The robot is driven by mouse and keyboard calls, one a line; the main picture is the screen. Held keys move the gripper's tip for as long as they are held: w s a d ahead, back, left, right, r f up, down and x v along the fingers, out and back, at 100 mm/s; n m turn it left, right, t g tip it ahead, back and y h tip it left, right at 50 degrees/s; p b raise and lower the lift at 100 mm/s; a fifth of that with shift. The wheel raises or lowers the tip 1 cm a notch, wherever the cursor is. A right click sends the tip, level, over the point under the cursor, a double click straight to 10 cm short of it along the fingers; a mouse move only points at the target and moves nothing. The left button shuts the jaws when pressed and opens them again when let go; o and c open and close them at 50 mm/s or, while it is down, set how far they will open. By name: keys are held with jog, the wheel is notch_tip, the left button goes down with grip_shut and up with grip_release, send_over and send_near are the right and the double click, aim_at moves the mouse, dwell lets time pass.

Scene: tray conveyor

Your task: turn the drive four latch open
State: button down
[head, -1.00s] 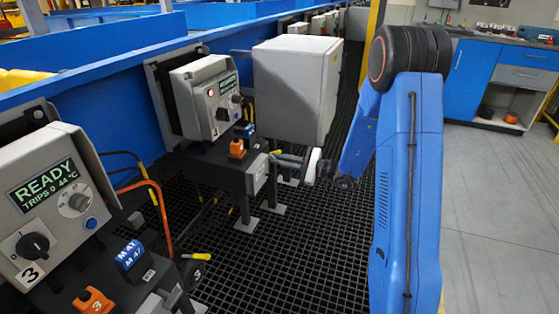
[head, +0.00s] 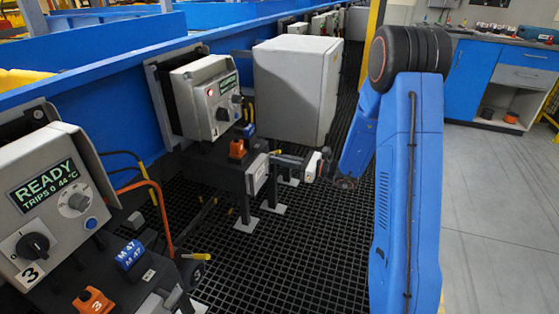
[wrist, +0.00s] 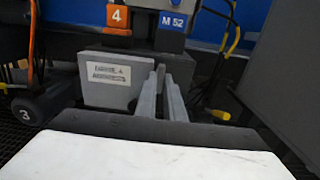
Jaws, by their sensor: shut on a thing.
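The drive four unit shows in the wrist view by its orange tag marked 4 (wrist: 118,17) and blue tag M 52 (wrist: 172,20). Below them is a grey block (wrist: 108,92) with a white label. My gripper (wrist: 166,78) has its two grey fingers close together beside this block. It is shut on what looks like the drive four latch, which the fingers mostly hide. In the head view my gripper (head: 275,158) reaches left to the dark base under the drive four box (head: 190,100). I cannot tell the latch's exact angle.
The drive three box (head: 45,185) with a READY display stands at the near left. A yellow-tipped lever (head: 195,256) sticks out below it. A large grey cabinet (head: 295,90) stands just beyond drive four. The black grating floor (head: 300,255) in front is clear.

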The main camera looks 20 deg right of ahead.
jog(key=shift+f, duration=0.1)
dwell(0.3)
jog(key=c, duration=1.9)
grip_release()
jog(key=shift+d, duration=0.1)
jog(key=shift+o, duration=0.2)
jog(key=v, duration=1.7)
jog(key=shift+s, duration=0.2)
jog(key=shift+d, duration=0.15)
